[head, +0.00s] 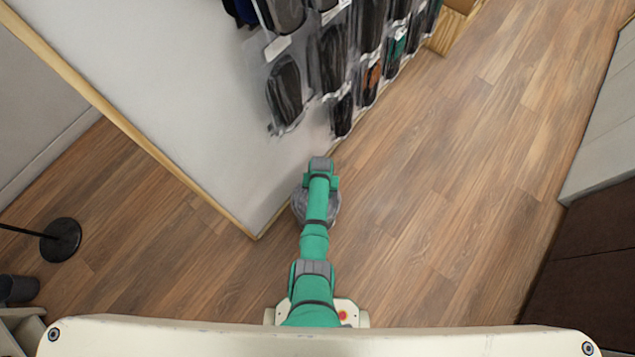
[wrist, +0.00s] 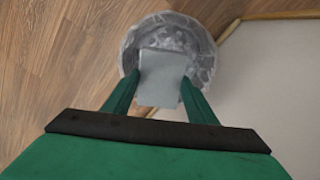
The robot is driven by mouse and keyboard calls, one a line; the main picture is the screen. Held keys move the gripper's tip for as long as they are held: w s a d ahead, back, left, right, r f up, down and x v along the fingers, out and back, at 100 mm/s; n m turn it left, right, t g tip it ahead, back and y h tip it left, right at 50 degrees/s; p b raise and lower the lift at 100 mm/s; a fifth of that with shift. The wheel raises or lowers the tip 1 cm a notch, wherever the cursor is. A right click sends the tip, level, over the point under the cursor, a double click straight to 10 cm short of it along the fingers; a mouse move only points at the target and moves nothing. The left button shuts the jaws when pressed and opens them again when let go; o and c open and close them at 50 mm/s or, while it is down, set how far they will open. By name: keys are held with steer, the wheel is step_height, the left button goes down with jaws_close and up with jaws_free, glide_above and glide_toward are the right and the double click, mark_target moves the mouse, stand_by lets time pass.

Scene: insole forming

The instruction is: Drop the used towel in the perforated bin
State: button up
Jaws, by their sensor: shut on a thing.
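My gripper (wrist: 161,86) shows in the wrist view with its two green fingers shut on a pale grey folded towel (wrist: 160,68). The towel hangs flat between the fingertips. Behind it in that view is a round grey bin (wrist: 207,48) with a mottled wall, and the towel overlaps its opening. The height of the towel above the bin is hard to tell. In the head view the bin (head: 332,208) stands on the floor, partly hidden under my green arm. My fingers and the towel cannot be made out there.
A white wall panel (head: 180,90) with a wooden edge stands close to the left of the bin. Packaged insoles (head: 330,60) hang along its far side. The wood floor (head: 430,200) to the right is open. A black round stand base (head: 62,240) is at far left.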

steer(key=shift+w+f, duration=0.1)
steer(key=shift+f, duration=1.5)
steer(key=o, duration=1.1)
steer(key=shift+r, duration=0.15)
step_height(320, 180, up, 11)
steer(key=shift+f, duration=0.2)
